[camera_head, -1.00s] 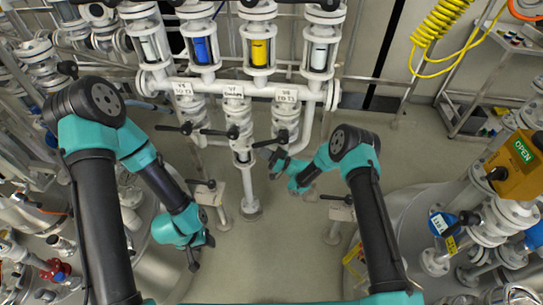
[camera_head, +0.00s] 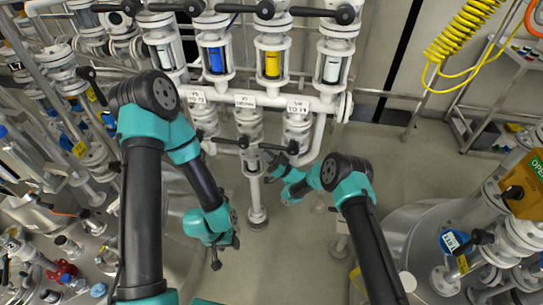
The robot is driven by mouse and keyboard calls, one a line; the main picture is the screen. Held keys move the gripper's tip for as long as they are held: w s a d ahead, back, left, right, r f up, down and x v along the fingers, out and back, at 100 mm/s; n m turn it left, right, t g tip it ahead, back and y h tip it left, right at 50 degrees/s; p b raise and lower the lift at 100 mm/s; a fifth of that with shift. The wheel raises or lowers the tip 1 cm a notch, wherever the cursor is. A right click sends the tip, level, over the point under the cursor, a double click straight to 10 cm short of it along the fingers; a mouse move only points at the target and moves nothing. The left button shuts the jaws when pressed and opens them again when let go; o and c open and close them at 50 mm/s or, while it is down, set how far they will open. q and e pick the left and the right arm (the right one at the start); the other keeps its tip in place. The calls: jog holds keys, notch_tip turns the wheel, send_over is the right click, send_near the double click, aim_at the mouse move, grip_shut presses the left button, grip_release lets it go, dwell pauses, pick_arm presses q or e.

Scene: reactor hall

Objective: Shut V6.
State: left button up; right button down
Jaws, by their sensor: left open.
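I cannot tell which valve is V6, as the small tags are too blurred to read surely. A white pipe rack in the middle carries labelled valves with black lever handles; one is the central valve (camera_head: 249,122) with a label above it. My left gripper (camera_head: 226,250) hangs low, left of the foot of the central pipe (camera_head: 257,205). It is open, with nothing between its fingers. My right gripper (camera_head: 268,167) is close beside the central pipe, just below a black lever handle (camera_head: 278,148). Whether it touches anything, and whether its fingers are apart, I cannot tell.
Sight glasses with blue (camera_head: 215,61) and yellow (camera_head: 271,65) contents stand above the rack. More valves and pipes crowd the left. At right are an orange-yellow box marked OPEN (camera_head: 524,185), a metal cart (camera_head: 490,100) and a yellow coiled hose (camera_head: 465,28). The central floor (camera_head: 290,255) is clear.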

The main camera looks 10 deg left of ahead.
jog(key=shift+w+d+r, duration=0.1)
jog(key=shift+w+r, duration=0.1)
jog(key=shift+r, duration=0.2)
jog(key=s+f, duration=0.3)
jog(key=f, duration=1.1)
jog(key=shift+a+f, duration=0.25)
jog(key=s+d+f+m+t+h, duration=0.1)
jog(key=d+m+t+h, duration=0.1)
jog(key=d+m+h, duration=0.7)
jog(key=d+f+m+t+h, duration=0.2)
jog(key=d+h, duration=0.5)
jog(key=d, duration=0.7)
jog(key=s+d+r+m+g+h, duration=0.1)
jog(key=s+d, duration=0.4)
jog(key=s, duration=0.5)
jog(key=s+d+r+m+g+h, duration=0.1)
jog(key=s+d+g, duration=0.4)
jog(key=s, duration=0.6)
jog(key=s+d+r+m+g+h, duration=0.2)
jog(key=s+d+r+g, duration=0.1)
jog(key=s, duration=0.7)
jog(key=shift+s+d+r, duration=0.15)
jog(key=shift+d+r, duration=0.5)
jog(key=shift+d, duration=0.5)
